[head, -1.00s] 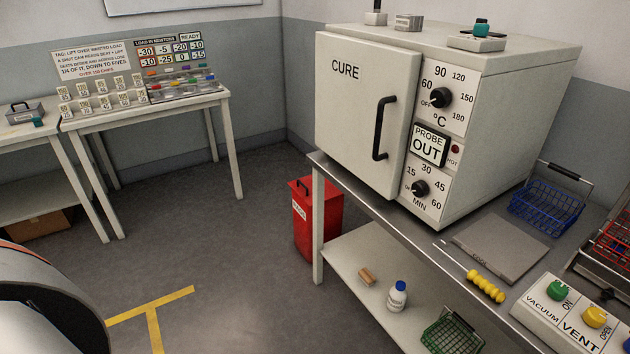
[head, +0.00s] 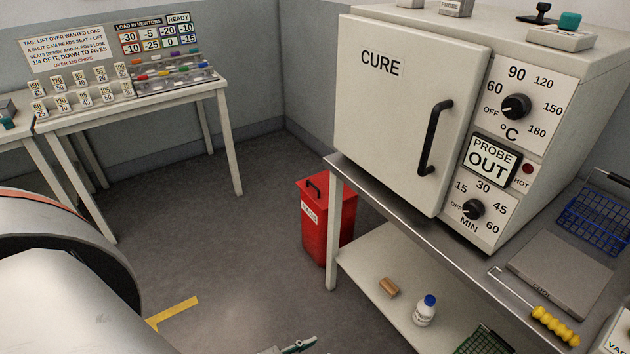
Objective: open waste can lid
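The waste can (head: 329,228) is a red box-shaped bin on the floor, left of the oven bench's front leg. Its red lid (head: 323,183) looks shut and has a black handle on top. A white label is on its front, too small to read surely. A small metallic tip with a teal part (head: 292,346), apparently of my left gripper, shows at the bottom edge, well below and apart from the can. Most of it is cut off, so I cannot tell its opening. My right gripper is not in view.
The oven marked CURE (head: 405,110) stands on a metal bench right of the can. The bench's lower shelf (head: 372,263) holds a white bottle (head: 424,311) and a small tan block (head: 389,287). A table (head: 150,101) stands back left. The floor between is clear.

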